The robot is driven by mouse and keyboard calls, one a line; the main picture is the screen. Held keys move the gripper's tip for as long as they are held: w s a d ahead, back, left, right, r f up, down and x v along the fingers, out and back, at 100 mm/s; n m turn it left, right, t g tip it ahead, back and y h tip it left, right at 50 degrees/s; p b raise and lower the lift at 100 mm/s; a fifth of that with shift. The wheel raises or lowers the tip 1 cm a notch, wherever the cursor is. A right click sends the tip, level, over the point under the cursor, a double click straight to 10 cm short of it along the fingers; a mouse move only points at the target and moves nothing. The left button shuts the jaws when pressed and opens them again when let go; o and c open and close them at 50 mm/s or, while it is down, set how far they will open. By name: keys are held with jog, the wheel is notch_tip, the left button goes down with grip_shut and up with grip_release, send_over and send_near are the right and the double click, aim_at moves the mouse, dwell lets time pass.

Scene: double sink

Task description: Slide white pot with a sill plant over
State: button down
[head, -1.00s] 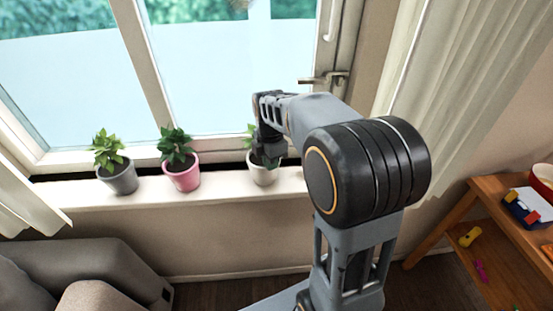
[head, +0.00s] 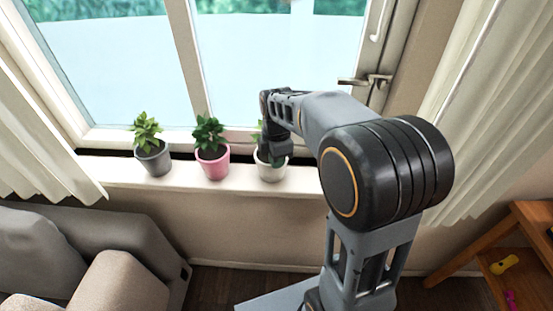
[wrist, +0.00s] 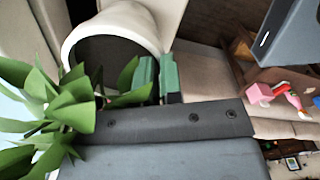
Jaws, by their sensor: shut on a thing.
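The white pot (head: 271,172) with a green sill plant (wrist: 48,112) stands upright on the window sill (head: 310,181), right of a pink pot with a gap between them. My gripper (head: 273,150) reaches down over the white pot from above and hides much of its plant. In the wrist view the white pot (wrist: 105,28) lies sideways in the picture, its rim between the green finger pads of my gripper (wrist: 157,70). My gripper is shut on the pot's wall. Leaves press close beside the gripper body.
A pink pot (head: 214,168) and a grey pot (head: 154,163), each with a plant, stand left along the sill. The window (head: 270,60) is behind. A grey sofa (head: 110,240) is below left. The sill right of the white pot is bare.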

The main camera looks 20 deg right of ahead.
jog(key=c, duration=1.2)
grip_release()
notch_tip(320, 180, up, 14)
jog(key=shift+f, duration=0.1)
jog(key=s+f+m+t, duration=0.1)
jog(key=s+f+m, duration=0.2)
jog(key=m, duration=0.3)
jog(key=s+f+m+t, duration=0.2)
jog(key=s+f+m, duration=0.2)
jog(key=s+m, duration=0.2)
jog(key=s+f+m+t, duration=0.1)
jog(key=s+f+m, duration=0.3)
jog(key=s+m, duration=0.1)
jog(key=shift+s+a+f+m, duration=0.25)
jog(key=shift+a+m, duration=0.1)
jog(key=shift+m, duration=0.35)
